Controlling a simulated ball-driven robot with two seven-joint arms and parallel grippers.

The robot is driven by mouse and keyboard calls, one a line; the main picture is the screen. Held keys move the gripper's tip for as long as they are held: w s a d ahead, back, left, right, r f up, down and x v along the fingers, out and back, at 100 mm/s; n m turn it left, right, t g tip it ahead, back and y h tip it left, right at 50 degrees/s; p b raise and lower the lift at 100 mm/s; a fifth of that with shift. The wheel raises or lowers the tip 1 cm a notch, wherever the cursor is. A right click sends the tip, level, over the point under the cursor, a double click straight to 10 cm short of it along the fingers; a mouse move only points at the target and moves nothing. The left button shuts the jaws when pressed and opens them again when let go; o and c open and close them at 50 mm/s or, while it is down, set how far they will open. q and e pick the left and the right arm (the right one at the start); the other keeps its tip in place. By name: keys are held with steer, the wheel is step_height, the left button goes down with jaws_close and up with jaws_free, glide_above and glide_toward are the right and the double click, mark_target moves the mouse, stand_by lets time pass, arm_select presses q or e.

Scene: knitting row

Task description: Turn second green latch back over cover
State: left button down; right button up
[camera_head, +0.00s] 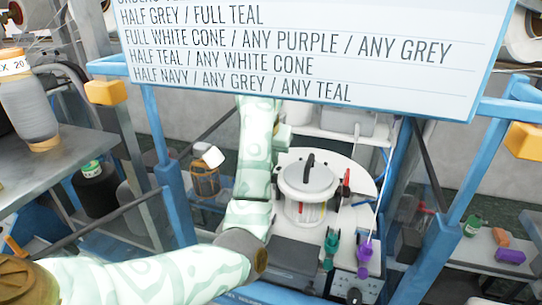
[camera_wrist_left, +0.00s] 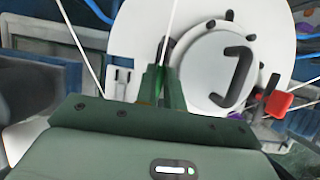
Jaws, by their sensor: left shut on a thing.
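The round grey cover (camera_head: 312,180) with a black handle sits on a white round plate (camera_head: 358,176) in the head view. It also shows in the wrist view (camera_wrist_left: 216,62), right of my left gripper. My left gripper (camera_wrist_left: 163,82) has its dark green fingers close together at the cover's left edge. A thin strip of bright green, seemingly a green latch (camera_wrist_left: 160,82), shows between them; the fingers hide most of it. A dark tip stands just beyond them. In the head view my arm hides this side of the cover, and the gripper itself is not clear. My right gripper is in neither view.
A red latch (camera_head: 346,186) stands at the cover's right side. Teal (camera_head: 331,247) and purple (camera_head: 364,252) pieces stand in front of the plate. A white order board (camera_head: 310,50) blocks the upper view. Blue frame posts (camera_head: 172,190) flank the machine.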

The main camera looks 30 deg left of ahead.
arm_select(q)
steer(key=shift+n, duration=0.4)
steer(key=n+y+b, duration=0.1)
steer(key=n, duration=0.2)
steer(key=shift+y+b, duration=0.3)
steer(key=shift+b, duration=0.05)
steer(key=n+g+y+b, duration=0.1)
steer(key=n, duration=0.2)
steer(key=shift+n, duration=0.4)
steer(key=n+g+b, duration=0.1)
steer(key=n, duration=0.1)
steer(key=shift+w+n+y, duration=0.1)
steer(key=shift+n+y, duration=0.2)
steer(key=shift+n, duration=0.1)
steer(key=n+g, duration=0.1)
steer(key=n, duration=0.2)
steer(key=shift+r+g+b, duration=0.1)
steer(key=shift+g+b, duration=0.2)
steer(key=shift+b, duration=0.05)
steer(key=shift+n+g, duration=0.8)
steer(key=shift+n, duration=1.4)
steer(key=shift+r, duration=0.1)
